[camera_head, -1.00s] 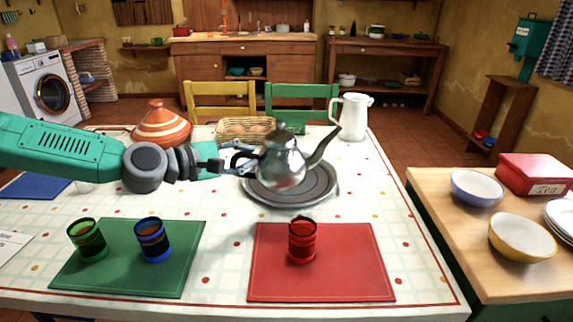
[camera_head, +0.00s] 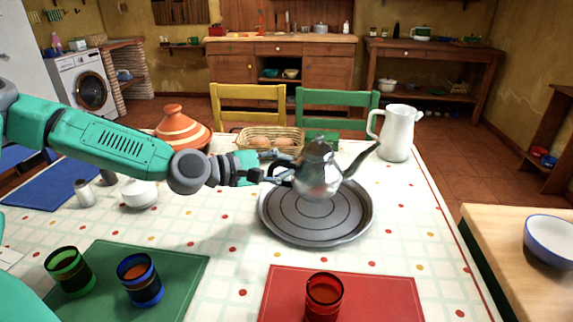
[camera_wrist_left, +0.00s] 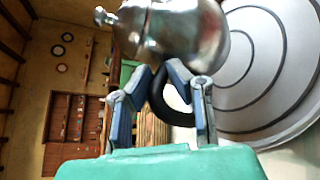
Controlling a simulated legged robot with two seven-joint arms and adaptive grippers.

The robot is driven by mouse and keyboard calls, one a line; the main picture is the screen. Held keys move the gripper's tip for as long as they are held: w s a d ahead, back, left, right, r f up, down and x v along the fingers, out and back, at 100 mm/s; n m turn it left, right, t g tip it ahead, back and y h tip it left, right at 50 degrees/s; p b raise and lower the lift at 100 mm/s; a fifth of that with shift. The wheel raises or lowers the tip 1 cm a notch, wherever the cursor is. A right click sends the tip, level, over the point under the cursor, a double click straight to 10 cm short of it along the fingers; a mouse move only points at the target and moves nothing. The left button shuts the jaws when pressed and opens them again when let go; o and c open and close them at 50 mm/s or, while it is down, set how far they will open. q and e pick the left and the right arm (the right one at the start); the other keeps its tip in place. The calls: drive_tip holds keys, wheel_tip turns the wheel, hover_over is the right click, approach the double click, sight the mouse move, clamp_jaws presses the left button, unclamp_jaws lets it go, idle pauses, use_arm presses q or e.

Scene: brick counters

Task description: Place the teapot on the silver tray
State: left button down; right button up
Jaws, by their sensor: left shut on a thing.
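The silver teapot (camera_head: 319,174) with a dark spout and handle is over the back part of the round silver tray (camera_head: 316,226) in the head view. My left gripper (camera_head: 280,170) comes in from the left and is shut on the teapot's handle. In the left wrist view, my left gripper (camera_wrist_left: 163,85) has its fingers around the black handle, with the teapot body (camera_wrist_left: 180,30) just beyond and the ringed tray (camera_wrist_left: 265,65) at the right. The teapot looks upright. I cannot tell whether its base touches the tray. My right gripper is not seen.
A white pitcher (camera_head: 397,133), a basket of eggs (camera_head: 268,141) and a striped tagine (camera_head: 182,130) stand behind. A white sugar bowl (camera_head: 139,193) is left, below my arm. Glasses stand on green (camera_head: 180,275) and red (camera_head: 385,297) mats in front.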

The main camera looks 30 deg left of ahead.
sight(280, 183)
use_arm(q)
drive_tip(key=shift+w+a+f, duration=0.15)
drive_tip(key=shift+a+f, duration=0.05)
drive_tip(key=shift+f, duration=0.1)
drive_tip(key=shift+a+f, duration=0.2)
drive_tip(key=shift+a, duration=0.05)
drive_tip(key=a+f, duration=0.1)
drive_tip(key=a+f+b, duration=0.1)
drive_tip(key=f, duration=0.1)
drive_tip(key=shift+f, duration=0.2)
drive_tip(key=shift+f+b, duration=0.4)
drive_tip(key=shift+d+r, duration=0.2)
drive_tip(key=shift+d, duration=0.5)
drive_tip(key=c, duration=1.7)
unclamp_jaws()
drive_tip(key=shift+d+f, duration=0.1)
drive_tip(key=shift+d, duration=0.15)
drive_tip(key=shift+o, duration=1)
drive_tip(key=shift+d, duration=0.15)
drive_tip(key=shift+s+a, duration=0.25)
drive_tip(key=shift+a, duration=0.65)
drive_tip(key=p+v, duration=0.7)
drive_tip(key=v, duration=0.4)
drive_tip(key=shift+s+d, duration=0.3)
drive_tip(key=shift+s, duration=0.05)
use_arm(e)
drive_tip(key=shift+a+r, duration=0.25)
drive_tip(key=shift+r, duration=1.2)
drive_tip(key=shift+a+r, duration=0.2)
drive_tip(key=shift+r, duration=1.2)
